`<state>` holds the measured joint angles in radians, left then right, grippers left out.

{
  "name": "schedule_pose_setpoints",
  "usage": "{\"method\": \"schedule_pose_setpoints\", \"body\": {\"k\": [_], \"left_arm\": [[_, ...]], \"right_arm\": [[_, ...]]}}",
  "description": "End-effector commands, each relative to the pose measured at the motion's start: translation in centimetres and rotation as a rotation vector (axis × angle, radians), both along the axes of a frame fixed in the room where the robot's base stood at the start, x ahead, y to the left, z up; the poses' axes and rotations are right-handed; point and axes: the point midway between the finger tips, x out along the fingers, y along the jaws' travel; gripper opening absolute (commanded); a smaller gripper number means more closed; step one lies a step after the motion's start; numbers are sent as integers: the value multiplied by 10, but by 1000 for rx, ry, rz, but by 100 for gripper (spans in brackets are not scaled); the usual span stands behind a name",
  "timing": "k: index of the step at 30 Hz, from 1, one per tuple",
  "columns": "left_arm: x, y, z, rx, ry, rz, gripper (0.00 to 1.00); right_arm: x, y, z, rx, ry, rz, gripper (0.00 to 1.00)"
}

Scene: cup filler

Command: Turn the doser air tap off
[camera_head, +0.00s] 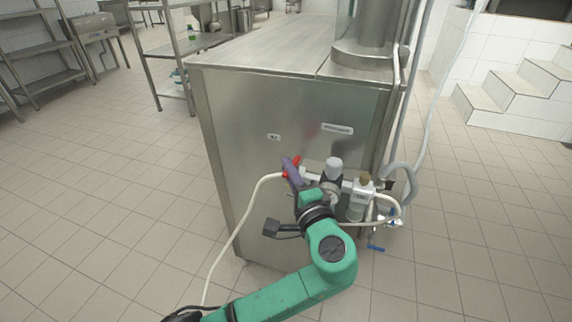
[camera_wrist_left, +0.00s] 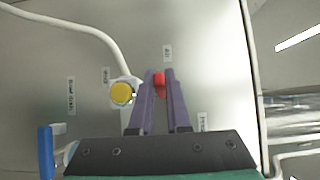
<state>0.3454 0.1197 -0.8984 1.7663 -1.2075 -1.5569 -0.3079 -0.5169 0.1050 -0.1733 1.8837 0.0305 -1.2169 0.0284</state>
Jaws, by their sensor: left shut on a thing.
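The red tap handle (camera_head: 291,166), which I take for the doser air tap, is on the air fittings on the steel cabinet's side. My left gripper (camera_head: 290,168) is at it in the head view, partly hiding the handle. In the left wrist view the purple fingers of my left gripper (camera_wrist_left: 159,78) are shut on the red handle (camera_wrist_left: 159,80), one finger on each side. Most of the handle is hidden between the fingers, so its angle is hard to tell. My right gripper is not in view.
The steel cabinet (camera_head: 250,110) stands in front of me. A regulator (camera_head: 333,170) and filter sit right of the tap, with a white hose (camera_head: 240,222) hanging left. A yellow knob (camera_wrist_left: 122,93) and blue handle (camera_wrist_left: 46,150) show nearby. Floor at left is clear.

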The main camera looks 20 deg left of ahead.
Motion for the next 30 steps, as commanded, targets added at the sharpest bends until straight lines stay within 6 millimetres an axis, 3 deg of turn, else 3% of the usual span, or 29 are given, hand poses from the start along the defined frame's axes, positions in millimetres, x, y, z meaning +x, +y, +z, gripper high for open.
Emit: {"method": "schedule_pose_setpoints", "body": {"k": [9,24,25,26,30], "left_arm": [[0,-5,-1,0,2,126,0],[0,-5,-1,-1,0,149,0],[0,-5,-1,-1,0,149,19],[0,-5,-1,-1,0,149,28],[0,-5,0,-1,-1,149,28]], "right_arm": [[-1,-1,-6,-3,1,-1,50],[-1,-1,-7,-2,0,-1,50],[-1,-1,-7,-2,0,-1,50],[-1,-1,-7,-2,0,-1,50],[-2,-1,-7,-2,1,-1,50]]}}
